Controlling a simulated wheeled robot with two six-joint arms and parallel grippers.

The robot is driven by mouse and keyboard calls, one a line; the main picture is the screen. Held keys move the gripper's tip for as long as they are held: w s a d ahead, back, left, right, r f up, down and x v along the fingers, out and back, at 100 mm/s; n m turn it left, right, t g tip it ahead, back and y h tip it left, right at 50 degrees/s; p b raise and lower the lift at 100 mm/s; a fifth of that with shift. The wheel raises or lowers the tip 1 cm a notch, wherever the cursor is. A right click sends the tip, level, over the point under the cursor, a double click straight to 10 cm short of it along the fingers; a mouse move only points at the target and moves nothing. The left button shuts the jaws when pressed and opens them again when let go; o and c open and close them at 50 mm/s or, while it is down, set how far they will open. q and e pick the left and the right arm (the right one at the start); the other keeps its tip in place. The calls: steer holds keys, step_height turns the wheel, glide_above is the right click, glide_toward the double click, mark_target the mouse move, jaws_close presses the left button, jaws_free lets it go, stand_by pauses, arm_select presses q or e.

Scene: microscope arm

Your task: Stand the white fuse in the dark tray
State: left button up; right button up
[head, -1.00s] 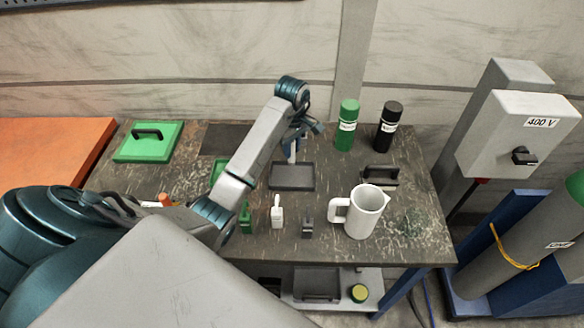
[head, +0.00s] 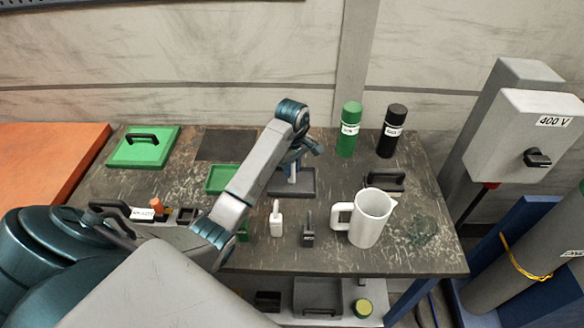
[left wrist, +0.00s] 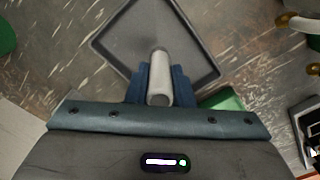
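The white fuse (left wrist: 159,76) is a pale cylinder between the two blue fingers of my left gripper (left wrist: 160,82), which is shut on it. In the head view the fuse (head: 293,173) hangs upright below the gripper (head: 293,162). The dark tray (head: 308,190) is a shallow square on the bench, with the fuse over its inside. The tray (left wrist: 205,55) also shows around the fuse in the left wrist view. I cannot tell whether the fuse's lower end touches the tray floor. My right gripper is not in view.
A green tray (head: 218,180) lies left of the dark tray, partly behind my arm. A white pitcher (head: 370,222), a small white item (head: 276,220) and a dark grey item (head: 308,232) stand in front. Green (head: 349,132) and black (head: 392,133) canisters stand behind.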

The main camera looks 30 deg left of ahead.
arm_select(q)
steer(key=o, duration=0.4)
steer(key=shift+o, duration=0.2)
step_height(320, 180, up, 12)
steer(key=p, duration=1)
steer(key=shift+f, duration=0.25)
steer(key=shift+r+p, duration=0.45)
steer(key=shift+p, duration=0.15)
